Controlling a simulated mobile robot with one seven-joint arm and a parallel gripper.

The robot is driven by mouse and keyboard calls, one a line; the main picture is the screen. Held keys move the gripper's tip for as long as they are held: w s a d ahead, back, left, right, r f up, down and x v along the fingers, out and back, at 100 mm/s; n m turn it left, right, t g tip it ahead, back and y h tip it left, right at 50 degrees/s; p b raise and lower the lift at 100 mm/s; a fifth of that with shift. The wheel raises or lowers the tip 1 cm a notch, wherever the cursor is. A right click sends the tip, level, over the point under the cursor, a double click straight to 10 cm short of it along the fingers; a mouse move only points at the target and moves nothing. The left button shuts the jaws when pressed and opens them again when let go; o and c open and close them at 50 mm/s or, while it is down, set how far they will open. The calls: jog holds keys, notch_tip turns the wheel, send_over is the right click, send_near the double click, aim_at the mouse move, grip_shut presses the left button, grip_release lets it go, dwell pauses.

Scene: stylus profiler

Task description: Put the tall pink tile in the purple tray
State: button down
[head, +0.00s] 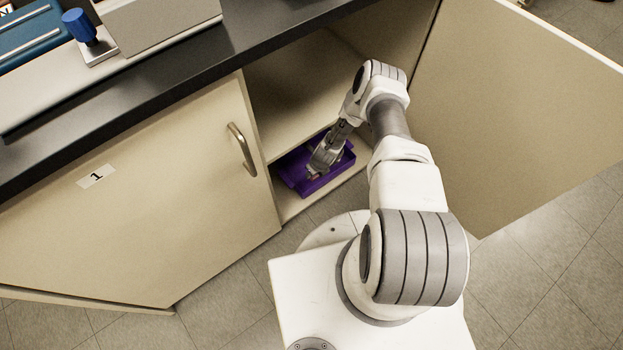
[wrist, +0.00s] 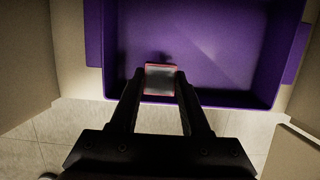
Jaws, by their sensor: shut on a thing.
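The purple tray (head: 292,178) sits on the cabinet floor, and it also fills the upper middle of the wrist view (wrist: 225,40). My gripper (head: 316,172) reaches into the cabinet over the tray. In the wrist view my gripper (wrist: 161,80) is shut on the pink tile (wrist: 161,67), which shows a pinkish-red edge around a pale face. The tile is at the near side of the tray, over its inside. I cannot tell whether the tile touches the tray floor. The tile is mostly hidden by my gripper in the head view. The rest of the visible tray floor looks empty.
The cabinet door (head: 535,100) on the right stands open. The door marked 1 (head: 140,205) is on the left with a metal handle (head: 241,149). A dark countertop (head: 200,68) with instruments overhangs the opening, and an inner shelf (head: 305,95) lies above the tray.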

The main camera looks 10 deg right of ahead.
aim_at(311, 178)
jog(key=shift+a+f, duration=0.4)
jog(key=shift+a, duration=0.05)
jog(key=shift+f+b, duration=1.1)
jog(key=shift+f, duration=0.7)
jog(key=shift+f, duration=0.2)
jog(key=shift+c, duration=1.9)
grip_release()
jog(key=shift+r, duration=0.1)
jog(key=p+v, duration=0.5)
jog(key=v, duration=0.7)
jog(key=shift+p, duration=0.3)
jog(key=shift+d+r, duration=0.1)
